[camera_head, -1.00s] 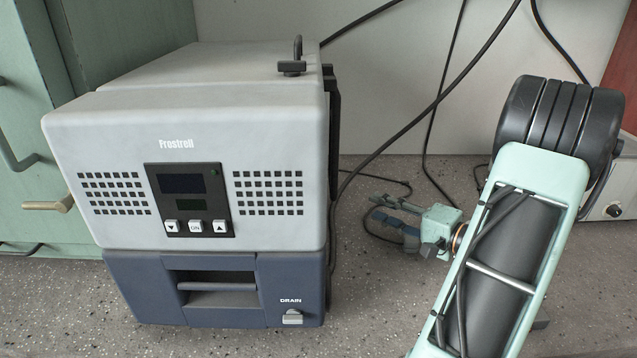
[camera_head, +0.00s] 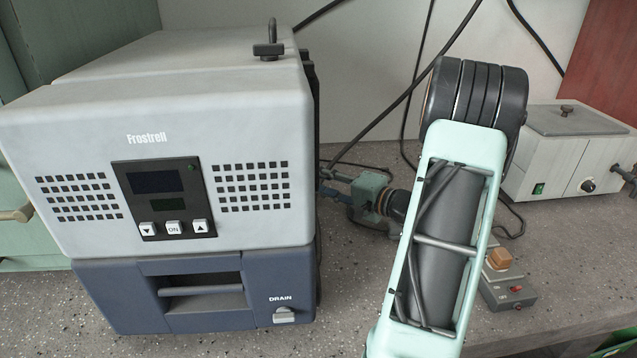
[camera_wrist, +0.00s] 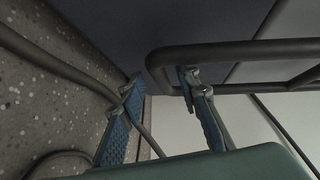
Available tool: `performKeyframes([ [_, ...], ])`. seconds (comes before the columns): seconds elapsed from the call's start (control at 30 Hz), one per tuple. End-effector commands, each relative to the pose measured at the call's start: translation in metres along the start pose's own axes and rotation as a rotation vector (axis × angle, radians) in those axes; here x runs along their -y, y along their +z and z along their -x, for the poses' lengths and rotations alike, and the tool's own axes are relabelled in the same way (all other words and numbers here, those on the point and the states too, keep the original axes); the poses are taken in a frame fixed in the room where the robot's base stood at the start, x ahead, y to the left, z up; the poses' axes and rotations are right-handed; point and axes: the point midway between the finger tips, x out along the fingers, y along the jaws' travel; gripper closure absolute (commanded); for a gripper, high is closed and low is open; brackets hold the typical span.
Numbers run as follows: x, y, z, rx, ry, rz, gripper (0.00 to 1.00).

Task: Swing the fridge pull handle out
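The fridge is a grey unit marked Frostrell (camera_head: 75,120) with a dark blue lower front. A dark upright strip (camera_head: 313,110) shows edge-on along its right side; I cannot tell there whether it is the handle. In the wrist view a dark tubular handle loop (camera_wrist: 240,50) stands out from a dark surface. My gripper (camera_head: 325,182) is low beside the fridge's right side, its tips partly hidden. In the wrist view my gripper (camera_wrist: 160,80) is open, its blue-padded fingers apart. The loop's rounded end lies between the fingertips, the right finger overlapping the loop; contact is unclear.
A grey boxy bath (camera_head: 565,150) stands at the back right. Black cables (camera_head: 400,100) hang behind my gripper. A green cabinet (camera_head: 30,240) is at the left.

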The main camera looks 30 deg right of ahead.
Motion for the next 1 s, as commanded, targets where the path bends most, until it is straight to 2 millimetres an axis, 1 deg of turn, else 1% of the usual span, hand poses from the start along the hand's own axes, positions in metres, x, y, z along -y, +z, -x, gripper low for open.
performKeyframes([
  [0.1,0.0002,-0.0005,-0.0061,-0.001,-0.001,0.0,0.7],
  [0.37,0.0004,-0.0006,-0.007,-0.002,-0.001,0.0,0.7],
  [0.63,0.0004,-0.0005,-0.0068,-0.001,0.0,0.0,0.98],
  [0.67,0.0004,-0.0004,-0.0068,-0.001,0.0,0.0,1.0],
  [1.0,0.0004,-0.0006,-0.0065,-0.001,0.0,0.001,1.0],
])
